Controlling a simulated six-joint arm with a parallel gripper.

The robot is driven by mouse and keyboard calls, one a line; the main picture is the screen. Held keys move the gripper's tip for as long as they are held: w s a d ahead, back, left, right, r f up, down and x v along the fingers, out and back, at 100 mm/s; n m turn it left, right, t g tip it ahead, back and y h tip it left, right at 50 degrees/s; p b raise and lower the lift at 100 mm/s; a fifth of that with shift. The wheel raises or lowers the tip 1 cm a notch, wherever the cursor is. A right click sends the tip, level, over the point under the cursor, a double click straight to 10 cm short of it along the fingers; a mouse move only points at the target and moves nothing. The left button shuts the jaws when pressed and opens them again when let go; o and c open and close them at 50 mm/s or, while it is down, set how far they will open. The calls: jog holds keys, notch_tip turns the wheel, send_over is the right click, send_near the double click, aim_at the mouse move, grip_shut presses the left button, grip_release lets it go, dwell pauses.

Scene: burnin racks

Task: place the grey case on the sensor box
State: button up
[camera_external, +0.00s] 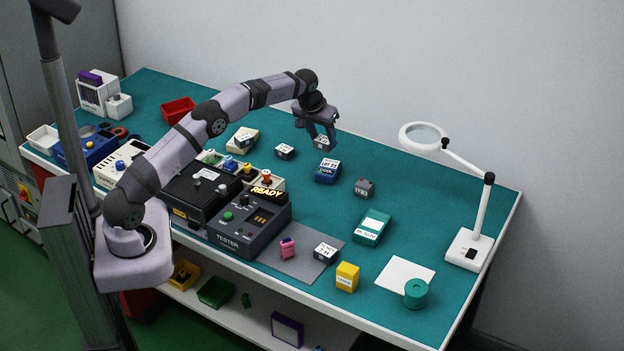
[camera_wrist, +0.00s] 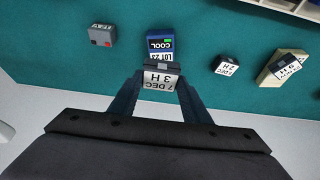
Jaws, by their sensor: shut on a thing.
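My gripper (camera_external: 321,138) reaches over the back middle of the table. It is shut on a small dark grey case (camera_external: 322,144) with a white label. In the wrist view the case (camera_wrist: 158,78) sits between the fingertips, its label reading "7 DEC 3 H". Its height above the table is hard to tell. A blue box (camera_external: 327,173) marked "LOT 23 COOL" lies just in front of it; it also shows beyond the case in the wrist view (camera_wrist: 160,45). No box carries a readable sensor name, so I cannot tell which is the sensor box.
A similar labelled case (camera_external: 285,152) stands left; another lies on a beige box (camera_external: 248,146). A grey box with red marks (camera_external: 365,187) and a green box (camera_external: 371,228) stand right. The tester (camera_external: 249,222), grey mat (camera_external: 300,262) and magnifier lamp (camera_external: 469,250) are farther forward.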

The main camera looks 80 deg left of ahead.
jog(key=shift+f+p, duration=1.35)
jog(key=shift+f, duration=3.15)
jog(key=shift+f, duration=0.2)
jog(key=o, duration=1.1)
jog(key=shift+c, duration=0.2)
jog(key=shift+r, duration=0.1)
jog(key=shift+r, duration=0.15)
jog(key=b+v, duration=0.3)
jog(key=v, duration=0.9)
jog(key=shift+b, duration=0.4)
